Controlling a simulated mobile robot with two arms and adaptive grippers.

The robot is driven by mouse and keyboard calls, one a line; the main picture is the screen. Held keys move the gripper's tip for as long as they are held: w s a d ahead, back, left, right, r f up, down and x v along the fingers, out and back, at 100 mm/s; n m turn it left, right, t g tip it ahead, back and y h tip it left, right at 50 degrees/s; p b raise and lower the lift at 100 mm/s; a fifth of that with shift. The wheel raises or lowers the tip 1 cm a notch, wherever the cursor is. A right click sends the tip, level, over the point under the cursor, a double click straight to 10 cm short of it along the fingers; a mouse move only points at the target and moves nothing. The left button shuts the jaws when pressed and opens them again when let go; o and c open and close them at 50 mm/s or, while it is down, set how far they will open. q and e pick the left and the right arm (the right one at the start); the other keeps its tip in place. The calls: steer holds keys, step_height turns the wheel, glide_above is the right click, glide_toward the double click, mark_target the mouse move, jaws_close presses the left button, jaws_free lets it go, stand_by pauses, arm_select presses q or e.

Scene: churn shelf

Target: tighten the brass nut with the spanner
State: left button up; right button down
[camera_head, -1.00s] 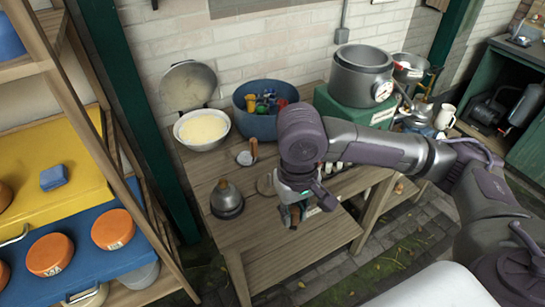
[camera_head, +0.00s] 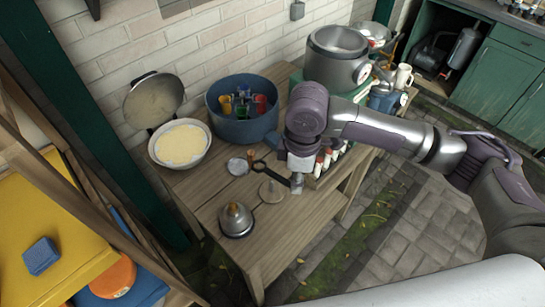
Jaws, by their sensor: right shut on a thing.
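My right gripper (camera_head: 297,184) is above the wooden bench near its right side, reached from the right by my arm. It is shut on a dark tool with a ring-shaped end (camera_head: 259,166), which looks like the spanner. I cannot tell whether the tool touches anything. A dome-shaped metal object (camera_head: 236,219) stands on the bench to the left, apart from the tool. I cannot make out the brass nut. My left gripper is not in view.
On the wooden bench (camera_head: 270,245) stand a white bowl with yellow contents (camera_head: 158,158) and a blue tub with colourful items (camera_head: 234,134). A metal pot (camera_head: 314,70) stands behind my arm. Shelves with a blue block (camera_head: 41,256) are at left.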

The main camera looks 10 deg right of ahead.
steer(key=n, duration=0.1)
steer(key=w+a+n+p, duration=0.1)
steer(key=n, duration=0.1)
steer(key=a+r+n+p, duration=0.1)
steer(key=n, duration=0.1)
steer(key=shift+w+a, duration=0.2)
arm_select(q)
steer(key=shift+d+r+b, duration=0.25)
steer(key=shift+r+b, duration=0.4)
steer(key=shift+b, duration=0.3)
arm_select(e)
steer(key=a+f+n, duration=0.1)
steer(key=n, duration=0.1)
steer(key=w+a+f+n, duration=0.1)
steer(key=n, duration=0.1)
steer(key=f+n, duration=0.2)
steer(key=shift+w+a+n, duration=0.4)
arm_select(q)
steer(key=shift+r, duration=0.1)
arm_select(e)
steer(key=shift+w+f, duration=0.1)
steer(key=shift+f, duration=0.25)
arm_select(q)
steer(key=shift+w+a+r+p, duration=0.1)
steer(key=shift+r+p, duration=0.1)
steer(key=shift+p, duration=0.15)
arm_select(e)
steer(key=shift+f, duration=0.3)
